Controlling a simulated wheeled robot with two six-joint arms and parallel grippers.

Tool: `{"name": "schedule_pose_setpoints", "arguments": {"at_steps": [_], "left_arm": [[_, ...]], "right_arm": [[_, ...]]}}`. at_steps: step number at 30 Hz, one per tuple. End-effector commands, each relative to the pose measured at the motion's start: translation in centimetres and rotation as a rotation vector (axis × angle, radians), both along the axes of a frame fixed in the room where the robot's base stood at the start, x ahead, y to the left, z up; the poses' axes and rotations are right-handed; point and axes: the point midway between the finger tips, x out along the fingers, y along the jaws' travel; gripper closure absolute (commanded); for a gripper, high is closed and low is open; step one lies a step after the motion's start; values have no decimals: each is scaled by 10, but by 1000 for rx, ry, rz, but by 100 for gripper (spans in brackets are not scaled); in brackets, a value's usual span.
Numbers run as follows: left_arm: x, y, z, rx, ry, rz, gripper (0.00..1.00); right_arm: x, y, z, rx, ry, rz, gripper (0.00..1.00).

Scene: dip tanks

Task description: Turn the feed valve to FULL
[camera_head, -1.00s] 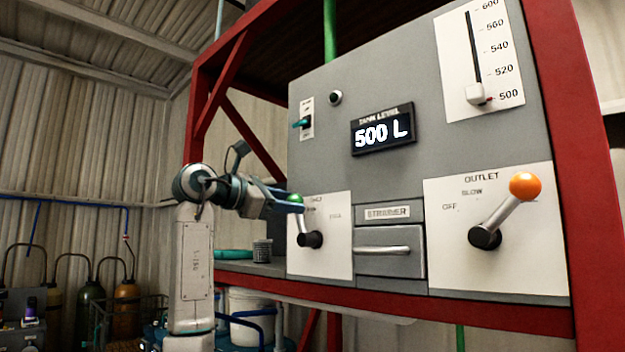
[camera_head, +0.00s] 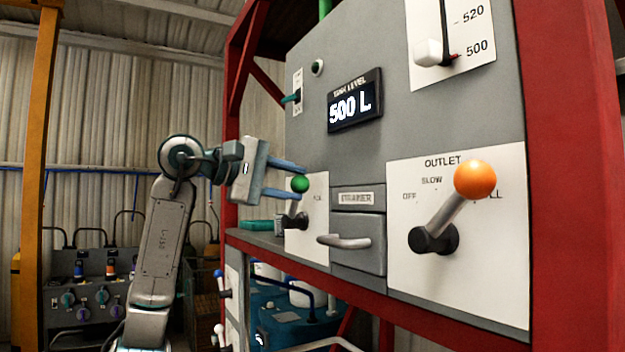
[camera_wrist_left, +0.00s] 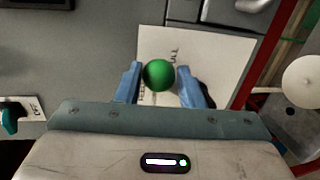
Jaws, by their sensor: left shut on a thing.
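The feed valve is a lever with a green ball knob (camera_head: 300,184) on a dark hub (camera_head: 295,221), on a white plate (camera_head: 311,236) at the panel's left. The lever stands about upright in the head view, leaning slightly right. Its plate lettering is mostly covered or too small to read. My left gripper (camera_head: 294,180) reaches in from the left, its blue fingers shut on the green knob. In the left wrist view the knob (camera_wrist_left: 159,74) sits between the fingers. My right gripper is not in view.
The outlet lever with an orange knob (camera_head: 475,179) stands at the right. Between the valves is the strainer drawer with a handle (camera_head: 345,241). The display (camera_head: 355,101) reads 500 L. A red frame post (camera_head: 570,150) stands at the right.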

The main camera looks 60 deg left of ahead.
Motion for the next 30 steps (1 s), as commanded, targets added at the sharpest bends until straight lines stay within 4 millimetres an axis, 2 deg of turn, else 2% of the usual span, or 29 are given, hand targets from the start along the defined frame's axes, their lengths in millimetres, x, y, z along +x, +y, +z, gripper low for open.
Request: {"name": "schedule_pose_setpoints", "arguments": {"at_steps": [3,12,30], "left_arm": [[-6,-5,-5,95,-7,7,100],[-8,-12,-10,207,-17,7,100],[-8,-15,-13,264,-22,6,100]], "right_arm": [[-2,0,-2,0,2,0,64],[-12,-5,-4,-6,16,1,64],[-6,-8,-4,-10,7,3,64]]}}
